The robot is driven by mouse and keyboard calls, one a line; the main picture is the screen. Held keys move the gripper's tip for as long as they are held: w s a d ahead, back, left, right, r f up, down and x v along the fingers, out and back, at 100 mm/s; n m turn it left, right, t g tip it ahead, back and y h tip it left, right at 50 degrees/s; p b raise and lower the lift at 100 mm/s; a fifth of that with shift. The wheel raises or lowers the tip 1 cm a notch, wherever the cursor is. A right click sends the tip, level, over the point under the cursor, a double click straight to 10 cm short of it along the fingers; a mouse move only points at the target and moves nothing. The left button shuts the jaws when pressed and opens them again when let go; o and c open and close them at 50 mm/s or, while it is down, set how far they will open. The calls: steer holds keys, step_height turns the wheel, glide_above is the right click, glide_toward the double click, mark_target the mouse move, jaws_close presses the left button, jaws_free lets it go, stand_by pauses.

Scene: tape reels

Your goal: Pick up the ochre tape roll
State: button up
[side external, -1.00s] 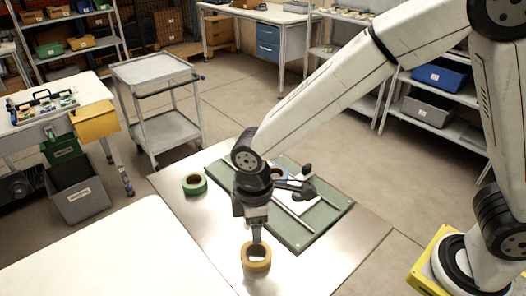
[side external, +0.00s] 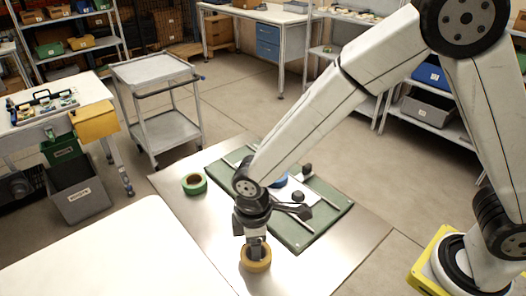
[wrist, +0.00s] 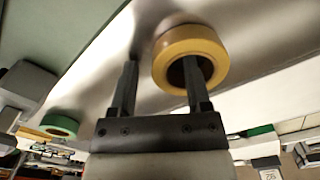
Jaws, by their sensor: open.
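The ochre tape roll (side external: 256,264) lies flat near the front edge of the metal tabletop. It also shows in the wrist view (wrist: 178,44), with its hole facing the gripper. My gripper (side external: 255,249) is low over the roll. In the wrist view my gripper (wrist: 159,66) is open. Its right finger reaches into the roll's hole and its left finger is outside the ring, so the ring's wall lies between them. I cannot tell whether either finger touches the roll.
A green tape roll (side external: 194,184) lies at the tabletop's left. Behind my gripper is a green board (side external: 322,216) with a white sheet (side external: 305,196), a blue roll (side external: 279,180) and rails. A white table (side external: 130,250) stands at the left. Bare metal (side external: 330,262) is at the right.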

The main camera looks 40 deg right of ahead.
jaws_close()
steer(key=shift+r, duration=0.2)
stand_by(0.4)
steer(key=shift+r, duration=1.4)
steer(key=s+d+r, duration=0.6)
steer(key=s+r, duration=0.4)
steer(key=s, duration=0.2)
steer(key=shift+s, duration=0.3)
